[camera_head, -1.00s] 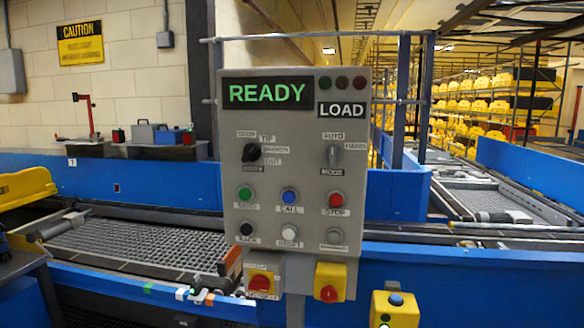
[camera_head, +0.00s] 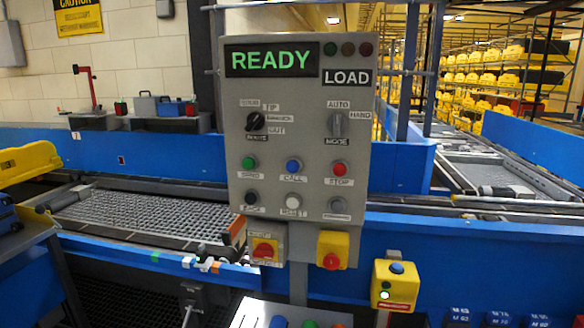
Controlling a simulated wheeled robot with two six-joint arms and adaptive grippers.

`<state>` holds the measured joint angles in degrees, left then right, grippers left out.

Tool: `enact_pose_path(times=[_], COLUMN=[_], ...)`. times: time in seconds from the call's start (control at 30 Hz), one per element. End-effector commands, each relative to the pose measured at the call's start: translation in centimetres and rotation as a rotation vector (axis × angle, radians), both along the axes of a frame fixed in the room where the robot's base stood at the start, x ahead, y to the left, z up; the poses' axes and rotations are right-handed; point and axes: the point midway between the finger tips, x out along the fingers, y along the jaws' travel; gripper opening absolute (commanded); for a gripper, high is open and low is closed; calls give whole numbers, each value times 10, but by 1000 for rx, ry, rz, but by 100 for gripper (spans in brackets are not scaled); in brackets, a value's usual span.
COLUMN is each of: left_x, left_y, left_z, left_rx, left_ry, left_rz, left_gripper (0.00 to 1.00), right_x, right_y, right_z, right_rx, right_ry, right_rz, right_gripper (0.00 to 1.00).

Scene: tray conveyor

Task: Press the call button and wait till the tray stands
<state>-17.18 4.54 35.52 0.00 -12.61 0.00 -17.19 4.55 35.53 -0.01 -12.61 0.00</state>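The grey control panel (camera_head: 300,130) stands in the middle of the view. The blue call button (camera_head: 293,165), labelled CALL, is in its middle row, between a green button (camera_head: 249,163) and the red STOP button (camera_head: 340,169). The display (camera_head: 271,60) reads READY in green, and a label beside it reads LOAD. Behind the panel at the left, a conveyor's grey mesh bed (camera_head: 140,214) shows bare. I cannot make out a tray standing on it. Neither of my grippers is in view.
A yellow box with a blue button (camera_head: 396,285) stands lower right. Blue bins (camera_head: 497,319) sit at bottom right. A yellow object (camera_head: 30,162) lies at the left edge.

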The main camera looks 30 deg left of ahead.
Motion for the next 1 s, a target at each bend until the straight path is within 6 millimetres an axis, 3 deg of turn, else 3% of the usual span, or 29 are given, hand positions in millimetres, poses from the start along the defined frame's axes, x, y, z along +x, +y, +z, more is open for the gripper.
enact_pose_path(times=[0.03,0.23,1.0], left_x=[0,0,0], left_y=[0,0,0], left_z=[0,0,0], left_rx=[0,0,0], left_ry=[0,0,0], left_rz=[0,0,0], left_gripper=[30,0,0], right_x=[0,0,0], right_y=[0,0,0], right_z=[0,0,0], right_rx=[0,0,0], right_ry=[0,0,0], right_rz=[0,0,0], right_gripper=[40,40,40])
